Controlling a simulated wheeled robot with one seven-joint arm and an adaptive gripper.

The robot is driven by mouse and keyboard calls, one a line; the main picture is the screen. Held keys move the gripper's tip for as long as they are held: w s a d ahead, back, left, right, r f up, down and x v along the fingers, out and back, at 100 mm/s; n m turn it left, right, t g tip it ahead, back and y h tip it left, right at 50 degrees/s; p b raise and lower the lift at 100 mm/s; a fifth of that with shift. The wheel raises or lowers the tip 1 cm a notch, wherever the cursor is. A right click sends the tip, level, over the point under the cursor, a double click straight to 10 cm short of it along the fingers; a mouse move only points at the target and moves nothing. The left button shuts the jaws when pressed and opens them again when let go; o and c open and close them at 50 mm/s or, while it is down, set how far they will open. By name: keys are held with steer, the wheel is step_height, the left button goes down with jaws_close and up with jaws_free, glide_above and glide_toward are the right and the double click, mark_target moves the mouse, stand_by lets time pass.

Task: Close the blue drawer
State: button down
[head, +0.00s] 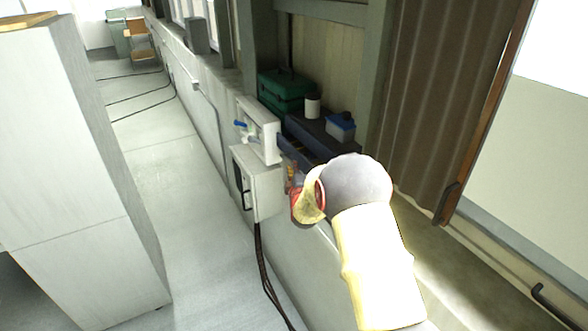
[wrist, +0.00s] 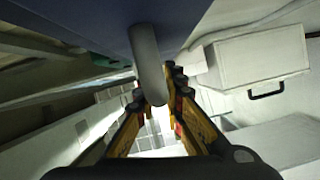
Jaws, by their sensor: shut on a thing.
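The blue drawer (head: 293,150) is in a dark blue cabinet (head: 325,133) on the ledge along the wall in the head view. It seems to stick out of the cabinet, but how far is hard to tell. Its blue face (wrist: 95,32) fills the upper part of the wrist view. A grey bar handle (wrist: 146,50) stands out from that face. My gripper (wrist: 157,88) is shut on the handle, with one finger on each side. In the head view my gripper (head: 291,178) is partly hidden behind my arm.
White wall boxes (head: 262,180) with a black handle are close below. A large grey cabinet (head: 75,150) stands left; open floor lies between.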

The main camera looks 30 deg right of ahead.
mark_target(306, 167)
stand_by(0.4)
steer(key=d+b, duration=0.3)
steer(key=d, duration=0.1)
steer(key=shift+d+f, duration=0.15)
steer(key=shift+d, duration=0.1)
steer(key=c, duration=2.3)
jaws_free()
steer(key=shift+c, duration=0.2)
steer(key=shift+o, duration=1.1)
steer(key=shift+w+d, duration=0.1)
steer(key=shift+d, duration=0.1)
steer(key=shift+o, duration=1.2)
steer(key=shift+a, duration=0.1)
